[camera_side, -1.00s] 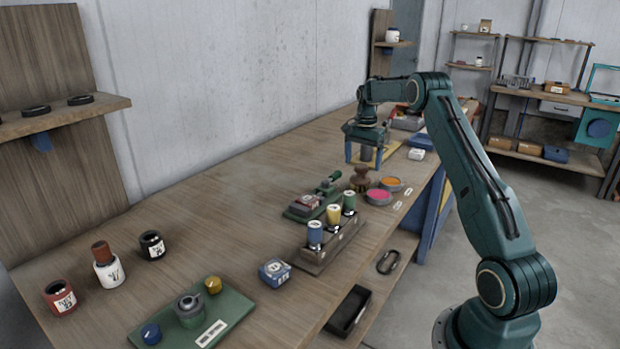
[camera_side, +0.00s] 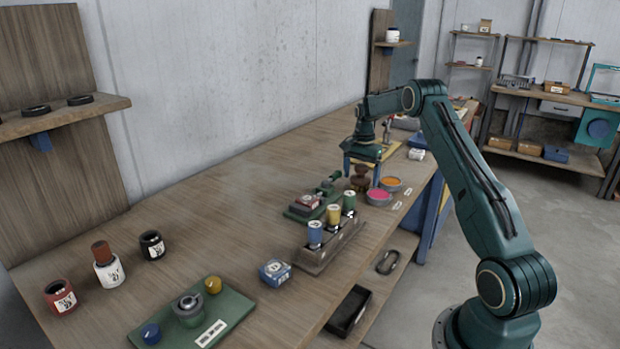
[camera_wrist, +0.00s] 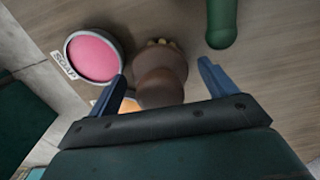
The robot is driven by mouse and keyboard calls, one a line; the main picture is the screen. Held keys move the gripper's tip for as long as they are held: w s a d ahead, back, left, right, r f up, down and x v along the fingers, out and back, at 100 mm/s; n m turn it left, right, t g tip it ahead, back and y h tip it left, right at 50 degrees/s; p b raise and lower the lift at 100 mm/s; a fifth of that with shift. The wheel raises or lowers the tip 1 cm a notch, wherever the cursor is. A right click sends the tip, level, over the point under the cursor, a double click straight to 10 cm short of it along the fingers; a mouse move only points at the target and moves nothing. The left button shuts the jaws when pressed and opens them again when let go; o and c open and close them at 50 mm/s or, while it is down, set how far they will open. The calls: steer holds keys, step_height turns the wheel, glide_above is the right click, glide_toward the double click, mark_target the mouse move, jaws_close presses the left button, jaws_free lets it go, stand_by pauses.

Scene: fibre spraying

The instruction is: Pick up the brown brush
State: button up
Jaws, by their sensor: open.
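The brown brush (camera_side: 360,181) stands on the wooden bench beside the dish of pink material, with its rounded brown top up. My gripper (camera_side: 361,168) is open above and around the top of the brush in the side view, its blue fingers pointing down. In the wrist view the brush (camera_wrist: 162,75) lies between the two open blue fingers (camera_wrist: 160,85), with pale bristles showing at its far end. Whether the fingers touch it I cannot tell.
The pink dish (camera_side: 379,197) and an orange dish (camera_side: 391,184) sit right of the brush. A green-handled tool (camera_wrist: 222,22) lies close by. A wooden rack (camera_side: 330,247) holds blue, yellow and green bottles nearer the camera. The bench's back left is clear.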

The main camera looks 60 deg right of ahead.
steer(key=c, duration=1.1)
steer(key=shift+r, duration=0.2)
step_height(320, 180, up, 20)
steer(key=shift+f, duration=0.2)
stand_by(0.5)
